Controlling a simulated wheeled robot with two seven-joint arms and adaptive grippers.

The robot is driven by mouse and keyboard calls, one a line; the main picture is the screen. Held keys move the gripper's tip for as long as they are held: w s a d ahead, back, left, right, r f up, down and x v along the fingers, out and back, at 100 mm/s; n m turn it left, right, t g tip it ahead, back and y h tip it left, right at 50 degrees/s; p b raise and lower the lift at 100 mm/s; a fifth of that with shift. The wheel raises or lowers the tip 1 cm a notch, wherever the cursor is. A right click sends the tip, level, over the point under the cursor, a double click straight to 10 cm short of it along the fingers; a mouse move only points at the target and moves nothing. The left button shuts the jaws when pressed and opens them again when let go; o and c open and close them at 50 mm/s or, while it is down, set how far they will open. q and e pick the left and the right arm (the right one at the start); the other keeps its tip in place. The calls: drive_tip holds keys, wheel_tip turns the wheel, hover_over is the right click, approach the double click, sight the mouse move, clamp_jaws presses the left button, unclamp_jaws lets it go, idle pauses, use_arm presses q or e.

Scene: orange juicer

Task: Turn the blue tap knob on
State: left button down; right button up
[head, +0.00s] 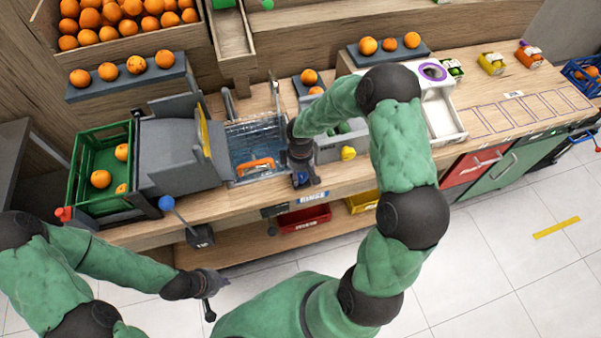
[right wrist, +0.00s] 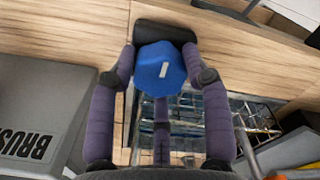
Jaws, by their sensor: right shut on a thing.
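The blue tap knob (right wrist: 160,68) has several flat sides and a white mark. In the right wrist view it sits between the fingers of my right gripper (right wrist: 163,82), which is shut on it. In the head view my right gripper (head: 304,174) is at the front edge of the counter beside the sink, and a bit of blue shows there. My left gripper (head: 209,300) hangs low over the floor in front of the counter, away from the knob. Its fingers are too small to tell open from shut.
The sink (head: 236,135) holds an orange-handled object (head: 255,165). A grey bin marked with letters starting "BRUS" (right wrist: 38,120) stands beside the knob. A blue ball-ended lever (head: 166,203) and a green crate with oranges (head: 83,190) are at left.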

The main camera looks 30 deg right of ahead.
sight(300, 174)
idle(0.4)
drive_tip(key=o, duration=1.1)
drive_tip(key=shift+o, duration=0.2)
drive_tip(key=shift+r, duration=0.1)
wheel_tip(300, 174, up, 12)
